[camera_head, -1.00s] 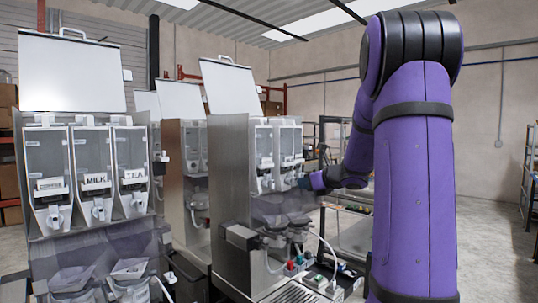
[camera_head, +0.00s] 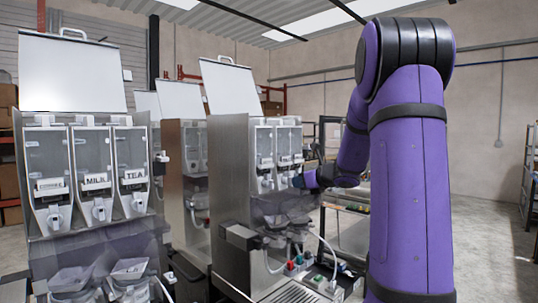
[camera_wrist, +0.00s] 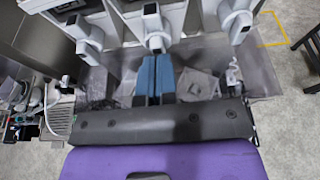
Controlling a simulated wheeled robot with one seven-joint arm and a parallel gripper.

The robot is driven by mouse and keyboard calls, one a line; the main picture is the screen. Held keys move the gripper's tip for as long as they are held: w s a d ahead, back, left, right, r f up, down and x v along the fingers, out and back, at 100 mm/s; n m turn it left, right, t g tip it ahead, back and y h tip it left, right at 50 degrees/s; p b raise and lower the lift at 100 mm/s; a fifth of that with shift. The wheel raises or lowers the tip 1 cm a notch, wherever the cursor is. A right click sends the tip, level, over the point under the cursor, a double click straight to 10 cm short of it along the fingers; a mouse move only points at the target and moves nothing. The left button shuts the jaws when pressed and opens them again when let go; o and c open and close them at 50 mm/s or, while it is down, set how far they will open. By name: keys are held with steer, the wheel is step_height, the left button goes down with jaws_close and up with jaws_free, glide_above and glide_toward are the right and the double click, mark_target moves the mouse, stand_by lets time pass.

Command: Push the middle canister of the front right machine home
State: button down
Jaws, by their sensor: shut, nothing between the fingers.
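The front right machine (camera_head: 229,165) is a tall metal dispenser with its white lid raised, seen at an angle in the head view. Its clear-fronted canisters stand side by side. The middle canister (camera_head: 284,146) also shows in the wrist view by its grey spout (camera_wrist: 154,28), between the left canister's spout (camera_wrist: 88,42) and the right canister's spout (camera_wrist: 237,22). My gripper (camera_head: 299,181) is shut and empty, at the canisters' lower front. In the wrist view its blue fingertips (camera_wrist: 155,60) point at the middle spout, just below it. I cannot tell whether they touch.
Below the canisters are mixing bowls (camera_head: 276,226), a white hose and a drip grille (camera_head: 290,293). Another machine (camera_head: 88,180) with labelled COFFEE, MILK and TEA canisters stands at left. More machines stand behind. The floor at far right (camera_head: 490,240) is open.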

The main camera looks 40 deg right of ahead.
steer(key=shift+w, duration=0.5)
steer(key=s, duration=0.8)
steer(key=shift+d, duration=0.3)
steer(key=shift+a, duration=0.15)
steer(key=s+a+n+g+y, duration=0.2)
steer(key=a+n+g, duration=0.2)
steer(key=a+n, duration=0.65)
steer(key=s+a+n+g+y, duration=0.25)
steer(key=a+n, duration=0.35)
steer(key=a, duration=1)
steer(key=s+a+f+n+g+h, duration=0.1)
steer(key=s+a+n, duration=0.3)
steer(key=s+n, duration=0.4)
steer(key=s+a+f+n+g+h, duration=0.1)
steer(key=s+a+n+h, duration=0.3)
steer(key=s+n, duration=0.4)
steer(key=n+g, duration=0.1)
steer(key=n, duration=0.1)
steer(key=shift+s+a+n, duration=0.2)
steer(key=shift+a+n, duration=0.15)
steer(key=shift+a, duration=0.05)
